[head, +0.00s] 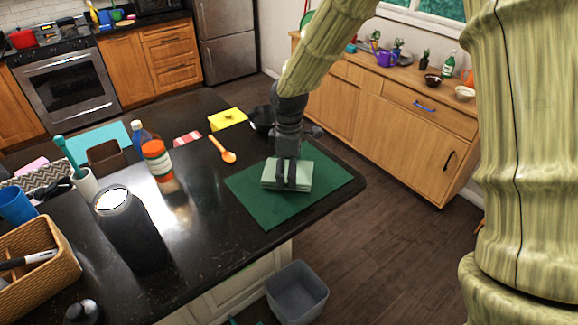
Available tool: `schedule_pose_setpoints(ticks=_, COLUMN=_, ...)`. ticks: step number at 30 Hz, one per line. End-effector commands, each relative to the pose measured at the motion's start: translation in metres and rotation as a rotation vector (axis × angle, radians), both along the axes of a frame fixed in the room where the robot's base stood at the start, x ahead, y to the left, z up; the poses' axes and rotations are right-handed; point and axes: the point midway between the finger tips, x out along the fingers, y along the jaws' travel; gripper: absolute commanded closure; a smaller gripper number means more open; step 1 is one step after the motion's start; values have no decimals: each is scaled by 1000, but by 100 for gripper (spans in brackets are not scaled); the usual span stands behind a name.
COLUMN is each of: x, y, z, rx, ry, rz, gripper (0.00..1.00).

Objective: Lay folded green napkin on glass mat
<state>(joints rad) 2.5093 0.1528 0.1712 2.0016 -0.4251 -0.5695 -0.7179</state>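The folded pale green napkin (302,174) is a thick, flat rectangle. It shows over the dark green rectangular mat (257,203) near the counter's right corner. Whether it rests on the mat or is held just above it cannot be told. My gripper (286,180) points down at the napkin, and its dark fingers overlap the napkin's middle and near edge. The fingers hide part of the napkin, and their grip on it is unclear. A teal mat (90,140) lies farther left on the counter; no mat shows clearly as glass.
A black cylinder (130,235), a red-capped jar (157,162), an orange spoon (223,150) and a yellow box (227,118) stand or lie left of the green mat. A dark pan (262,119) is behind. A grey bin (298,296) stands on the floor below the counter edge.

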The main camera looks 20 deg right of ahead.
Motion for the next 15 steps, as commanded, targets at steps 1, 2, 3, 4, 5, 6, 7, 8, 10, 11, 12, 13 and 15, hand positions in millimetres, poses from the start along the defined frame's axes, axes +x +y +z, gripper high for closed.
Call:
schedule_pose_setpoints(ticks=1, x=0, y=0, z=-1, rx=0, ry=0, rz=0, gripper=35)
schedule_pose_setpoints(ticks=2, x=0, y=0, z=-1, rx=0, ry=0, rz=0, gripper=35)
schedule_pose_setpoints(ticks=3, x=0, y=0, z=-1, rx=0, ry=-1, rz=0, gripper=35)
schedule_pose_setpoints(ticks=4, x=0, y=0, z=-1, rx=0, ry=-1, rz=0, gripper=35)
schedule_pose_setpoints(ticks=5, x=0, y=0, z=-1, rx=0, ry=-1, rz=0, gripper=35)
schedule_pose_setpoints(ticks=6, x=0, y=0, z=-1, rx=0, ry=-1, rz=0, gripper=35)
schedule_pose_setpoints(ticks=7, x=0, y=0, z=-1, rx=0, ry=-1, rz=1, gripper=35)
schedule_pose_setpoints(ticks=8, x=0, y=0, z=-2, rx=0, ry=-1, rz=1, gripper=35)
schedule_pose_setpoints(ticks=10, x=0, y=0, z=-3, rx=0, ry=-1, rz=1, gripper=35)
schedule_pose_setpoints(ticks=11, x=0, y=0, z=-4, rx=0, ry=-1, rz=1, gripper=35)
schedule_pose_setpoints(ticks=12, x=0, y=0, z=-4, rx=0, ry=-1, rz=1, gripper=8)
schedule_pose_setpoints(ticks=13, x=0, y=0, z=-4, rx=0, ry=-1, rz=1, gripper=2)
schedule_pose_setpoints(ticks=15, x=0, y=0, z=-4, rx=0, ry=-1, rz=1, gripper=0)
